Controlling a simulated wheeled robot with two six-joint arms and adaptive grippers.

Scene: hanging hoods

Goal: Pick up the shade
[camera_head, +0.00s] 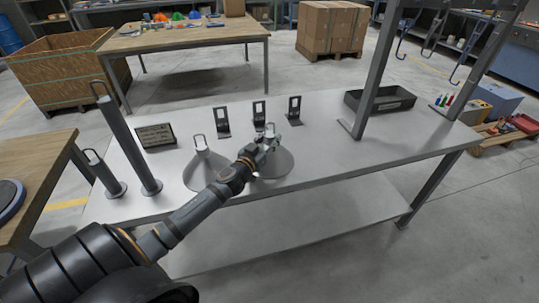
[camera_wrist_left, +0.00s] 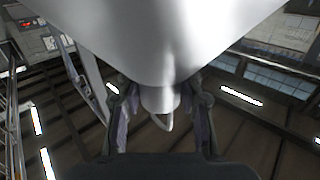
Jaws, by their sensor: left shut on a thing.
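Two grey cone-shaped shades stand on the metal table in the head view. The left shade (camera_head: 206,168) has a loop handle on top and nothing touches it. The right shade (camera_head: 277,164) is partly hidden by my left gripper (camera_head: 268,142), which is at its neck. In the left wrist view the shade's pale cone (camera_wrist_left: 160,40) fills the upper middle. Its narrow neck and loop (camera_wrist_left: 160,108) sit between the two fingers of my left gripper (camera_wrist_left: 162,122), which is shut on it. Whether the shade's rim touches the table is hard to tell. My right gripper is not in view.
The table (camera_head: 330,150) also bears several black stands (camera_head: 259,111), a dark sign (camera_head: 156,136), a black tray (camera_head: 380,100) and two grey posts with loops (camera_head: 128,140) at left. A frame with hooks (camera_head: 372,75) rises at right. The table's front middle-right is clear.

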